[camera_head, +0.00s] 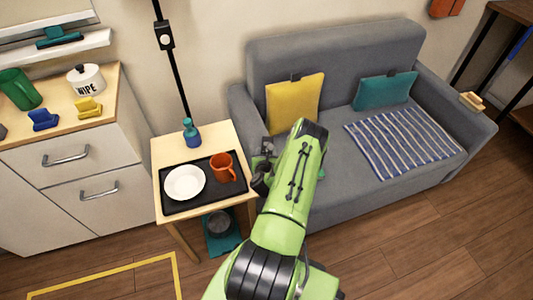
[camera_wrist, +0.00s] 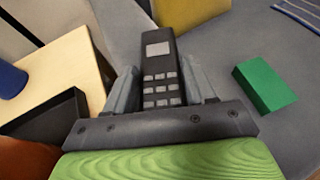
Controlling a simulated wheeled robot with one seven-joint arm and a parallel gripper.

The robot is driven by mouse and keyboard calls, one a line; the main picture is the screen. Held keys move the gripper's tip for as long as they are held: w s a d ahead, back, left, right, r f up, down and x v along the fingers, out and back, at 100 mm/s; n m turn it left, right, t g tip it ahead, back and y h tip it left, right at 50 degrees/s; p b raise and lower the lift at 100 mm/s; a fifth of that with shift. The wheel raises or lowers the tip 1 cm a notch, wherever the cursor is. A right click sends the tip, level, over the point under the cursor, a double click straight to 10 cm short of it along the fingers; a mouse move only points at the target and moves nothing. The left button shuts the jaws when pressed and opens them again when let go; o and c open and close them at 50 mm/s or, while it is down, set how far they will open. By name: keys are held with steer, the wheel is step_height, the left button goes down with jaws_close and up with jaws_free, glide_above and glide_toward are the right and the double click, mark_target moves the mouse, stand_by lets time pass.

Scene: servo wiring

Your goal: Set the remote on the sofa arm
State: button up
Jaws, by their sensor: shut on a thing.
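A dark grey remote (camera_wrist: 160,62) with a pale screen and light keys is held between the two fingers of my gripper (camera_wrist: 163,92) in the wrist view. In the head view my gripper (camera_head: 264,170) is at the sofa's left end, beside the side table, and my green arm hides part of that area. The grey sofa (camera_head: 325,50) has a left arm (camera_head: 243,108) close to my gripper and a right arm (camera_head: 455,106). I cannot tell whether the remote touches the sofa.
A green block (camera_wrist: 264,84) lies on the sofa seat right of my gripper. A yellow cushion (camera_head: 294,102), teal cushion (camera_head: 385,91) and striped blanket (camera_head: 403,142) are on the sofa. The side table (camera_head: 205,140) holds a black tray (camera_head: 207,200), plate (camera_head: 184,182), orange mug (camera_head: 223,168) and blue bottle (camera_head: 191,135).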

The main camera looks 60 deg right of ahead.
steer(key=shift+f, duration=0.15)
steer(key=o, duration=1.3)
steer(key=shift+a, duration=0.1)
steer(key=shift+a, duration=0.4)
steer(key=p+v, duration=0.2)
steer(key=v, duration=0.2)
steer(key=p+v, duration=0.1)
steer(key=v, duration=0.3)
steer(key=r+p+v, duration=0.1)
steer(key=p+v, duration=0.1)
steer(key=v, duration=0.3)
steer(key=shift+s+d+p, duration=0.2)
steer(key=shift+p, duration=0.1)
steer(key=shift+s+a+p, duration=0.2)
steer(key=shift+a+p, duration=0.25)
steer(key=shift+p, duration=0.1)
steer(key=shift+s+a+p, duration=0.2)
steer(key=shift+a+p, duration=0.2)
steer(key=shift+p, duration=0.1)
steer(key=shift+w, duration=0.1)
